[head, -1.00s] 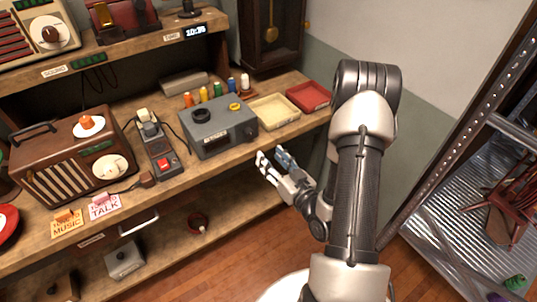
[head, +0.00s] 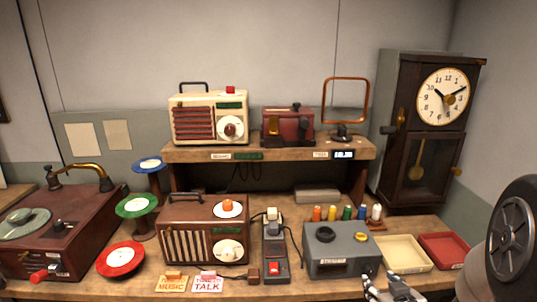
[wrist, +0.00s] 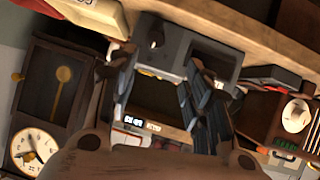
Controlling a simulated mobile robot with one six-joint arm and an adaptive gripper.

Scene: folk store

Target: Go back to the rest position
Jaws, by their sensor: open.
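My gripper (head: 392,290) shows at the bottom edge of the head view, just in front of the bench and below the grey box (head: 342,247) with the black and yellow rings. Its jaws are apart with nothing between them. In the wrist view my gripper (wrist: 162,75) also shows open and empty, its two fingers framing the grey box and the shelf. Most of my arm is outside the head view; a dark round joint of mine fills the right edge.
A cream tray (head: 403,253) and a red tray (head: 443,250) lie right of the grey box. A brown radio (head: 202,240) and a switch box (head: 275,250) stand left. A tall clock (head: 425,130) stands behind at right. The wall above the shelf is clear.

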